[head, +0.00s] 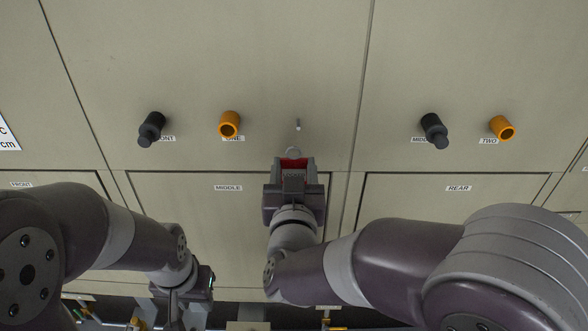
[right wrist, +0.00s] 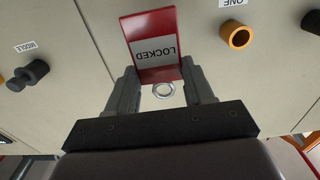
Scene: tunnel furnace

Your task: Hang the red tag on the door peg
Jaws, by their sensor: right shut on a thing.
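The red tag (head: 293,163) is held in my right gripper (head: 293,168), in front of the furnace door. In the right wrist view the tag (right wrist: 150,25) has a white "LOCKED" label and sits between the two fingers of my right gripper (right wrist: 161,78). Its metal ring (right wrist: 164,90) shows between the fingers, and the ring (head: 293,151) also shows above the gripper in the head view. The small metal door peg (head: 298,124) appears a little above the ring, apart from it in the picture. My left gripper (head: 183,308) is low at left, its fingers unclear.
Black knobs (head: 151,129) (head: 434,130) and orange cylinders (head: 229,124) (head: 502,128) stick out of the panel on both sides of the peg. The panel around the peg is bare. Pipes and fittings (head: 135,322) lie along the bottom.

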